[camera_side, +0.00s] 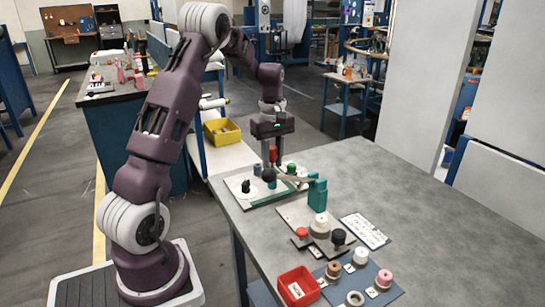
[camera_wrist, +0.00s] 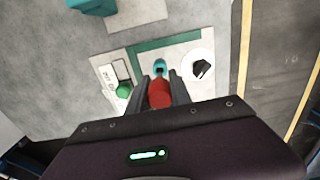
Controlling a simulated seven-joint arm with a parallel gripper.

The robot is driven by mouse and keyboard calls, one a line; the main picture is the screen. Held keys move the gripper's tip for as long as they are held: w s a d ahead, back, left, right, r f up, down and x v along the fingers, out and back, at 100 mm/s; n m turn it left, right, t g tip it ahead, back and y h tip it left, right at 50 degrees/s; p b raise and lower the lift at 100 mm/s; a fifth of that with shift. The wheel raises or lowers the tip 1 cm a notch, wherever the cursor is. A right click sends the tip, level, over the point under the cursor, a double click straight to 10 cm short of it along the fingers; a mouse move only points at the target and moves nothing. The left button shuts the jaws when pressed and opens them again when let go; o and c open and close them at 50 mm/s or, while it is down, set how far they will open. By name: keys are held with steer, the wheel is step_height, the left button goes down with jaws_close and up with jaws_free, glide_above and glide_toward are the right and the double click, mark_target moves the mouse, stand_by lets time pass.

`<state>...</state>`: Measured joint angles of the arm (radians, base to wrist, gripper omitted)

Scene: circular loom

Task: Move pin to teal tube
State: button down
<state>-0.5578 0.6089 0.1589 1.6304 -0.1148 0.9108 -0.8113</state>
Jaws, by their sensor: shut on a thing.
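My gripper (camera_side: 273,146) is shut on a red pin (camera_side: 273,155), which points down over the board. In the wrist view the red pin (camera_wrist: 160,93) sits between the two fingers (camera_wrist: 159,88). The short teal tube (camera_side: 270,174) stands on the board beneath the pin; in the wrist view the teal tube (camera_wrist: 160,66) shows just past the pin's end. The pin looks above the tube, but I cannot tell whether they touch. The pin hides part of the tube in the wrist view.
The board (camera_side: 238,184) also carries a black piece (camera_wrist: 202,68) on a white disc and a green knob (camera_wrist: 124,90). A taller teal block (camera_side: 318,195) stands nearby. Spools, a red box (camera_side: 298,287) and a white card (camera_side: 364,231) lie nearer. The table's right side is clear.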

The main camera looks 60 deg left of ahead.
steer(key=shift+f, duration=0.3)
steer(key=shift+f, duration=0.7)
steer(key=shift+f, duration=0.1)
steer(key=shift+f, duration=1.45)
steer(key=c, duration=1.1)
jaws_free()
step_height(320, 180, up, 7)
steer(key=shift+r, duration=0.1)
